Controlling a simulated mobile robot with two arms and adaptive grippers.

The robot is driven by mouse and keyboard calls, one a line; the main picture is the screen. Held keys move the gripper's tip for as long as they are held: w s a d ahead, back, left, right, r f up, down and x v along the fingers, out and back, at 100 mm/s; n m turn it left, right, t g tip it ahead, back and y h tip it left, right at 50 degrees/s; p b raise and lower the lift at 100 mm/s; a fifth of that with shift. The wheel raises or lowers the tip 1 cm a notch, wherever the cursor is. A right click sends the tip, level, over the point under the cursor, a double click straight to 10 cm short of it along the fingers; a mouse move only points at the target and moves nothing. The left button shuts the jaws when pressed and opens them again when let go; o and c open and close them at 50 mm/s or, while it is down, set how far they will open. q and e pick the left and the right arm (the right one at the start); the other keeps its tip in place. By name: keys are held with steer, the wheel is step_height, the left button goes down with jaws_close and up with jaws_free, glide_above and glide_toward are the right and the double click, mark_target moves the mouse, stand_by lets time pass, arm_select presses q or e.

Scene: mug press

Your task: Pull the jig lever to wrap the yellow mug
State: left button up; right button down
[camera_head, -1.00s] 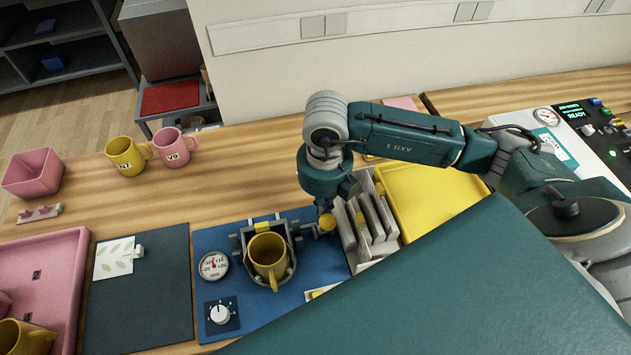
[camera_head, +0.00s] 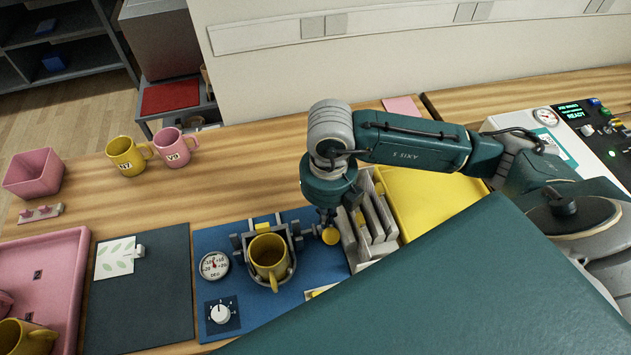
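The yellow mug (camera_head: 268,256) sits in the jig (camera_head: 292,270) on a blue mat, its handle toward the bottom of the picture. The jig lever's yellow knob (camera_head: 331,237) is just right of the jig. My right gripper (camera_head: 329,218) points down directly behind the knob, at or very close to the lever. Its fingers are small and dark, partly hidden under the wrist, so I cannot tell whether they are open or shut, or touching the lever. My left gripper is out of view.
A dial gauge (camera_head: 214,265) and a white knob (camera_head: 220,314) are left of the jig. A rack of upright plates (camera_head: 372,220) and a yellow tray (camera_head: 430,200) are close on the right. Two mugs stand at the back left. A dark mat (camera_head: 140,300) lies left.

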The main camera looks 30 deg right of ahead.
step_height(320, 180, up, 7)
steer(key=w+p, duration=0.1)
steer(key=p, duration=0.2)
steer(key=shift+d+f+p, duration=0.15)
steer(key=shift+p, duration=0.15)
stand_by(0.6)
